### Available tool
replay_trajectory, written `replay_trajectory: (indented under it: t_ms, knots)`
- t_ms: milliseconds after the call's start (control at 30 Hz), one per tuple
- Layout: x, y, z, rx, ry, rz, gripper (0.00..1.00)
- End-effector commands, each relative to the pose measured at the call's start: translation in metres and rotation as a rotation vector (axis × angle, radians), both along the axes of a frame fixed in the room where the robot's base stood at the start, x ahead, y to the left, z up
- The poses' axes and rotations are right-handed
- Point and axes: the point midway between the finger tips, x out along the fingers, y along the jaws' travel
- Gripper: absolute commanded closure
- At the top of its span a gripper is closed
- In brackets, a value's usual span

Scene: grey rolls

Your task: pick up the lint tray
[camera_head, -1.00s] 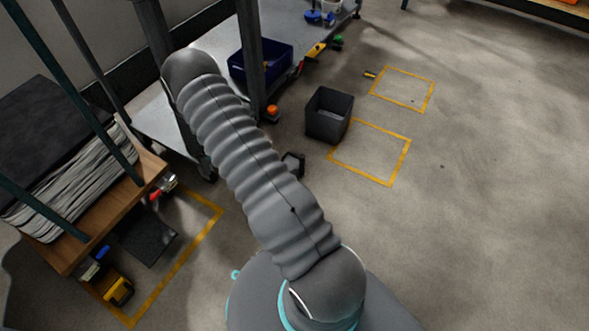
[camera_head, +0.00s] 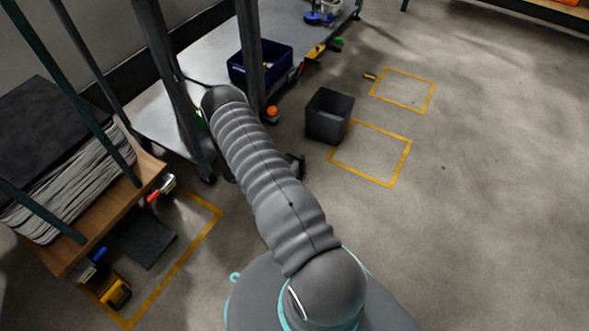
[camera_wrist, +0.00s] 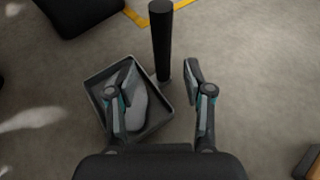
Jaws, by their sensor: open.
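The lint tray (camera_wrist: 104,72) is a dark square tray with pale grey stuff (camera_wrist: 141,108) inside, on the floor in the wrist view. My gripper (camera_wrist: 160,72) is open above it. Its left finger overlaps the tray's inside in the picture, and its right finger is off past the tray's right side. The tray's right wall lies between the fingers as seen from above. I cannot tell the height gap, and no contact shows. In the head view my arm hides the tray and most of my gripper.
A black post (camera_wrist: 161,38) stands just beyond the tray, close to the fingers. In the head view a dark bin (camera_head: 328,117) stands by a yellow floor outline (camera_head: 392,183). A workbench with a blue crate (camera_head: 260,64) and a wooden shelf (camera_head: 62,262) are left. The floor right is clear.

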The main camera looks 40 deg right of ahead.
Motion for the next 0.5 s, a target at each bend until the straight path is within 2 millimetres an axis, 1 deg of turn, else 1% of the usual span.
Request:
replay_trajectory:
  t_ms: [233,500]
  knots:
    - [-0.004,-0.011,-0.005,0.001,0.0,-0.002,0.48]
    - [-0.015,-0.043,-0.018,0.001,0.0,-0.002,0.48]
